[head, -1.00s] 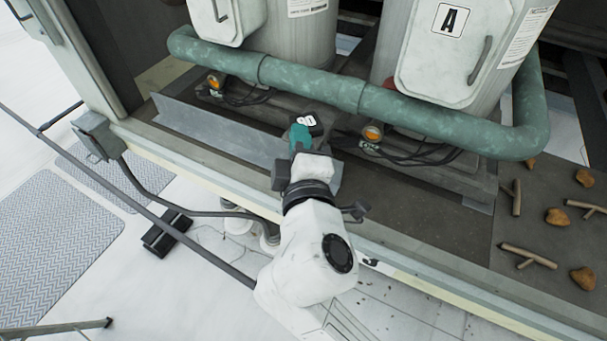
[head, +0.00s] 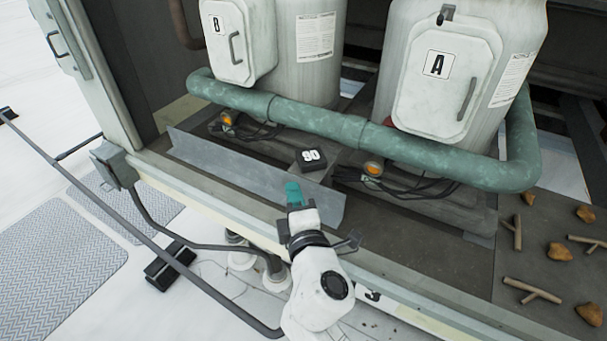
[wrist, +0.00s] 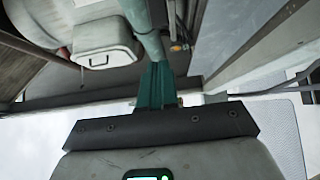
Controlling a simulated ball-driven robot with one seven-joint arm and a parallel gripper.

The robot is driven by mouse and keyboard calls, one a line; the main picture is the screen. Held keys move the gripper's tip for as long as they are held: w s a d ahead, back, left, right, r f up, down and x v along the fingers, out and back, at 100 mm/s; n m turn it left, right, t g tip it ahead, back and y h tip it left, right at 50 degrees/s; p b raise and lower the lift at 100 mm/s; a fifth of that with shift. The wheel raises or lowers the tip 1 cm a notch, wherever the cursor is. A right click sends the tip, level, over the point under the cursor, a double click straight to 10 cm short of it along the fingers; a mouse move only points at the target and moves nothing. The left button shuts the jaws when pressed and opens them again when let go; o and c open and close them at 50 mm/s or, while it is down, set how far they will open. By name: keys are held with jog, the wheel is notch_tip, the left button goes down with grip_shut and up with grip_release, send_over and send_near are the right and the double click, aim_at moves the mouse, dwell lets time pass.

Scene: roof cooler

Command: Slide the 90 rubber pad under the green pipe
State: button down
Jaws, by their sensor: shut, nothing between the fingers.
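The rubber pad (head: 311,158), a small black block with a white label, lies on the cooler's ledge in the head view. It is just beyond the grey metal strip, on the near side of the green pipe (head: 320,121); whether any of it is beneath the pipe cannot be told. My gripper (head: 293,188), with teal fingers, is shut and empty, apart from the pad on its near side. In the wrist view, the fingers (wrist: 157,84) point towards the green pipe (wrist: 150,45), and I cannot make out the pad.
Orange-topped fittings (head: 373,168) with black cables stand beside the pad. Tanks (head: 400,90) rise behind the pipe. Stones and twigs (head: 532,290) lie at right.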

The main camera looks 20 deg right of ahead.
aim_at(318, 166)
jog(key=w+d+p, duration=0.1)
jog(key=w+d, duration=0.2)
jog(key=shift+w+d, duration=0.25)
jog(key=shift+d, duration=0.1)
jog(key=w+d, duration=0.2)
jog(key=d, duration=0.1)
jog(key=w+d+p, duration=0.1)
jog(key=d, duration=0.1)
jog(key=shift+w, duration=0.1)
jog(key=shift+a, duration=0.15)
